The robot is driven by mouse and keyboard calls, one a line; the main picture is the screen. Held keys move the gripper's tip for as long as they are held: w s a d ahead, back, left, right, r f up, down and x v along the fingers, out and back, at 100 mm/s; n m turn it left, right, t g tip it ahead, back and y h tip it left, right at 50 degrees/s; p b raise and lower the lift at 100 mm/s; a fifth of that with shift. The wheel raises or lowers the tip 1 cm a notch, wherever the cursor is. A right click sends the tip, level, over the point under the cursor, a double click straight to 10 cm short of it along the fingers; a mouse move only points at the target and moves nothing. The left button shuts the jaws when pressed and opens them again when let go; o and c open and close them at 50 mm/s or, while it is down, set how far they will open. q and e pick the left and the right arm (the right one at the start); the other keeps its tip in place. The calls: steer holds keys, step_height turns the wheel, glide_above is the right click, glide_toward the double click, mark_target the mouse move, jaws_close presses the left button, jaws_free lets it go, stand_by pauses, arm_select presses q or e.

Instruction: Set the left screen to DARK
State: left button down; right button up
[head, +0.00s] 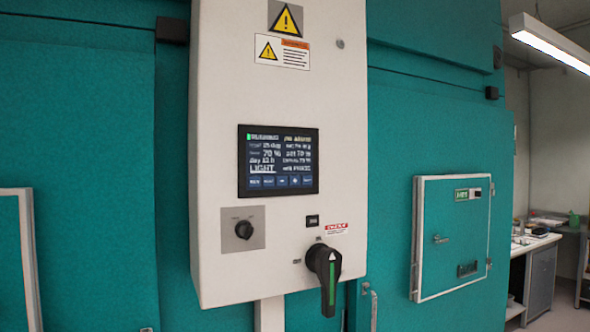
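A dark touch screen (278,161) is set in the front of a white control box (215,100) in the middle of the head view. It is lit with white text; the large word at its lower left reads LIGHT. A row of small blue buttons (282,181) runs along its bottom edge. Only this one screen shows. Neither of my grippers is in the view.
Below the screen are a small black knob (244,229) and a large black rotary handle (326,275) with a green stripe, which sticks out and points down. Teal chamber walls (85,150) flank the box. A small white-framed hatch (455,235) is at right; a bench (535,250) stands farther back.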

stand_by(0.4)
jaws_close()
stand_by(1.5)
